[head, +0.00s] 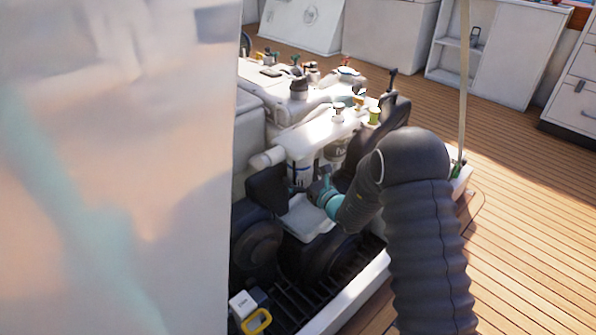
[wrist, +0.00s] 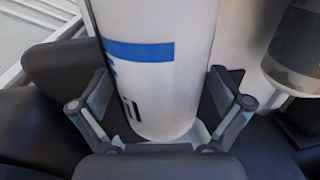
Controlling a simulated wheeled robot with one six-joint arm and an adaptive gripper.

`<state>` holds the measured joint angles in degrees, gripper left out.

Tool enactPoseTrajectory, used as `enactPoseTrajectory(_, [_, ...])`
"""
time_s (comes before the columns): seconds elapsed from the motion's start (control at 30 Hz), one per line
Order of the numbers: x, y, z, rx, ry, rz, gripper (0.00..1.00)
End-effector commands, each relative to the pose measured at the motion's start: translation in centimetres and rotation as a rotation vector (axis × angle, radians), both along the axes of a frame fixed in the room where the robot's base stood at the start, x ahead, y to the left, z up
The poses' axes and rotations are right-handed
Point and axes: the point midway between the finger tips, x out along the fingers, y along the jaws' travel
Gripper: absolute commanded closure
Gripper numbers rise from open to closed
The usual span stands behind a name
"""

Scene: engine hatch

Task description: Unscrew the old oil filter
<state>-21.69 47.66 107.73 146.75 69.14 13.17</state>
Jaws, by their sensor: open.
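The oil filter (wrist: 158,75) is a white cylinder with a blue band and dark markings, upright in the middle of the wrist view. It also shows in the head view (head: 300,172), under the white engine housing. My gripper (wrist: 160,112) is open, with one finger on each side of the filter's lower part. I cannot tell whether the fingers touch it. In the head view my gripper (head: 318,188) is partly hidden by its own wrist, close to the filter. The filter's top lies outside the wrist view.
The white engine (head: 318,130) stands above the filter, with caps and fittings on top. A second canister, grey and dark (wrist: 303,50), is close on the right. A yellow-handled item (head: 257,320) lies low in front. A large pale panel (head: 120,170) blocks the left of the head view.

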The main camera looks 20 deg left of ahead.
Motion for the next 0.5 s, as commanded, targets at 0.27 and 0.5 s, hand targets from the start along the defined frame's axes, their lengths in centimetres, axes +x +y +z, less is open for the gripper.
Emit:
enactPoseTrajectory(0.27, [0.11,0.06,-0.06,0.000,-0.001,0.072,0.00])
enactPoseTrajectory(0.5, [0.02,0.12,-0.07,-0.001,-0.001,0.218,0.00])
